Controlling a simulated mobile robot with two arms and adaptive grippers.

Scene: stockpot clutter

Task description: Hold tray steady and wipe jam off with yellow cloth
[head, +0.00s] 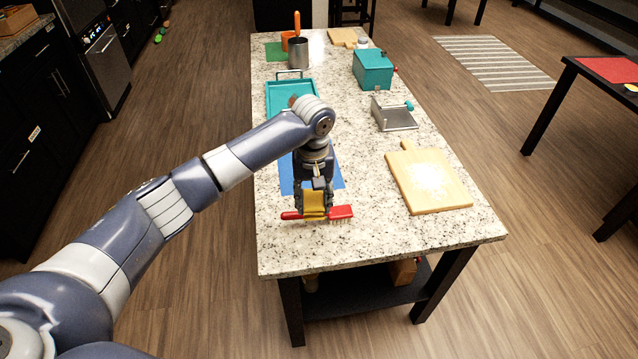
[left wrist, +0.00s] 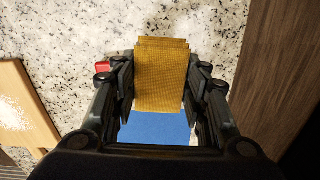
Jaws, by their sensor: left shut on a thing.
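My left gripper (head: 316,205) is shut on the yellow cloth (head: 314,199), near the front of the granite table. In the left wrist view the folded cloth (left wrist: 161,75) stands between the two fingers. The teal tray (head: 281,92), with a metal handle at its far end, lies farther back on the left side of the table. A reddish-brown patch (head: 293,101) shows at the tray beside my arm, which hides part of the tray. The cloth is apart from the tray. My right gripper is not in view.
A red brush (head: 341,212) lies by the cloth; whether they touch is unclear. A blue mat (head: 286,178) is under the gripper. A floury cutting board (head: 450,195), a metal slicer (head: 396,118) and a teal box (head: 372,70) stand right. The table's front right is clear.

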